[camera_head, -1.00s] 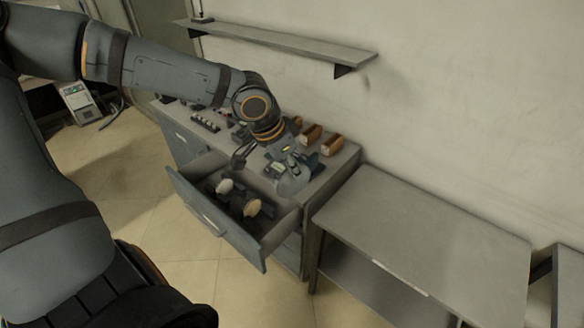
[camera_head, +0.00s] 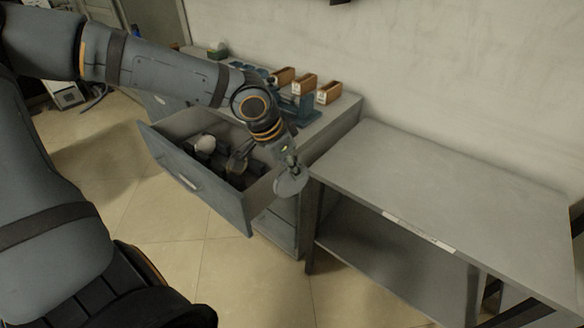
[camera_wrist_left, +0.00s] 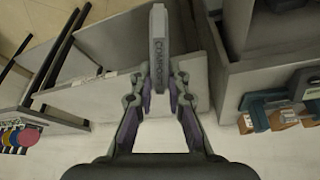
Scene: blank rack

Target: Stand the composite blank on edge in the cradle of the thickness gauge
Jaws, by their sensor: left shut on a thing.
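My left gripper (camera_head: 288,158) is shut on the composite blank (camera_head: 290,184), a grey round disc. In the head view the blank hangs below the fingers, in front of the cabinet's right end, beside the open drawer. In the left wrist view the blank (camera_wrist_left: 158,40) shows edge-on with lettering on its rim, between the fingertips (camera_wrist_left: 158,88). A blue device with a post, which looks like the thickness gauge (camera_head: 301,107), stands on the cabinet top behind the gripper. Its cradle cannot be made out. The blank is apart from it. My right gripper is not in view.
The open drawer (camera_head: 196,178) holds dark holders and a pale round piece (camera_head: 205,144). Several orange-brown bins (camera_head: 328,92) stand at the back of the cabinet top. A bare grey table (camera_head: 440,190) with a lower shelf stands to the right. The tiled floor in front is clear.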

